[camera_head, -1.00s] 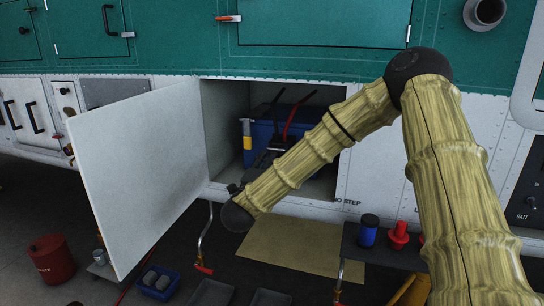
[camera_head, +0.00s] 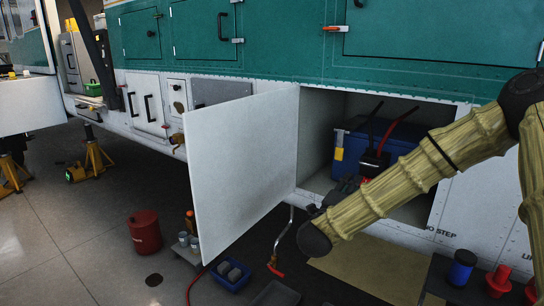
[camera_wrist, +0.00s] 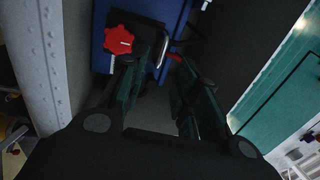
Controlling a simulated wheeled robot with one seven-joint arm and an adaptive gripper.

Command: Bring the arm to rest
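My arm, in tan ribbed sleeves, enters the head view from the right and bends down to the lower middle. My gripper (camera_head: 345,190) is small and dark there, partly hidden behind the forearm, at the mouth of an open compartment (camera_head: 318,140) in the aircraft's side. In the wrist view my gripper (camera_wrist: 157,72) has two green-padded fingers with a gap between them and nothing clearly held. Beyond the fingertips are a red lobed knob (camera_wrist: 118,40) and a blue box (camera_wrist: 172,12). The blue box also shows inside the compartment in the head view (camera_head: 355,150).
The white compartment door (camera_head: 235,170) stands open left of my forearm. Below lie a red canister (camera_head: 145,232), a blue bin (camera_head: 230,276) and a tan mat (camera_head: 375,268). A blue jar (camera_head: 462,268) and red pieces (camera_head: 499,280) stand at right.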

